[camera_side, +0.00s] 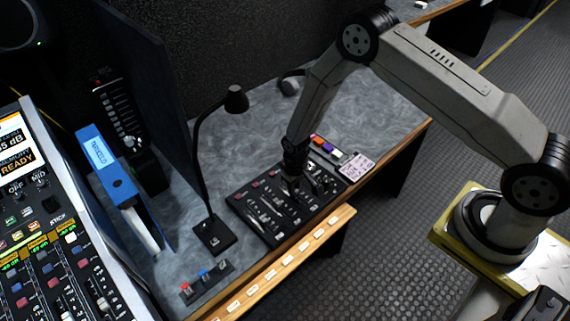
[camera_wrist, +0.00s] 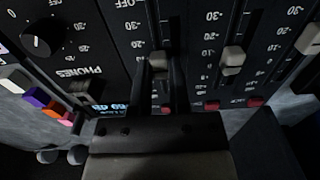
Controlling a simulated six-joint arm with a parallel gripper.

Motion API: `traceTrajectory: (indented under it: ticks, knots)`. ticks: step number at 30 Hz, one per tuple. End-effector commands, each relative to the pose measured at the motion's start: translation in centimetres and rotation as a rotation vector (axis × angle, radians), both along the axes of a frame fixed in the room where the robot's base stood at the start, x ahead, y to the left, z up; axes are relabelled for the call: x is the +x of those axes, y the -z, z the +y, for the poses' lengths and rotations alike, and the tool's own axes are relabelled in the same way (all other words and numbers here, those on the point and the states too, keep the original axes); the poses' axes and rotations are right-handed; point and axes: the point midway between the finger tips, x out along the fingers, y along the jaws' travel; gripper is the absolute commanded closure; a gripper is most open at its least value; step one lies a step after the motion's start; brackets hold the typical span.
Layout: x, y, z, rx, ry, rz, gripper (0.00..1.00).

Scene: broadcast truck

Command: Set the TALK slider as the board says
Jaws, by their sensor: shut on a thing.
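The black slider panel (camera_side: 262,216) lies on the grey desk, with several sliders in a row. My gripper (camera_side: 293,180) is down at its right part. In the wrist view my gripper (camera_wrist: 160,75) is shut on a pale slider cap (camera_wrist: 158,62), with one dark finger on each side. That slider stands beside the PHONES knob (camera_wrist: 43,38); its name label cannot be read. Printed dB marks appear upside down beside the tracks.
Two other slider caps (camera_wrist: 232,60) (camera_wrist: 311,38) stand close beside my gripper, with red buttons (camera_wrist: 212,105) below. Coloured blocks (camera_side: 326,147) lie behind the panel. A black gooseneck lamp (camera_side: 213,232) stands left of it. The desk behind is mostly clear.

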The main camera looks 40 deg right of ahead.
Motion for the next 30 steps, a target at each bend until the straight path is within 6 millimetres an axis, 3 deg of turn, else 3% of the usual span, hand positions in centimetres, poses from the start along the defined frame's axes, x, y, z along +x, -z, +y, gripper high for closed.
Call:
traceTrajectory:
  ticks: [6,16,17,20,30]
  knots:
    - [1.9,0.0,0.0,0.0,0.0,-0.003,1.0]
    - [2.1,0.0,0.0,0.0,0.0,-0.002,1.0]
    - [2.1,0.0,0.0,0.0,0.0,-0.002,0.75]
    - [2.0,0.0,0.0,0.0,0.0,-0.002,0.44]
    - [2.0,-0.1,0.0,0.0,0.0,-0.001,0.41]
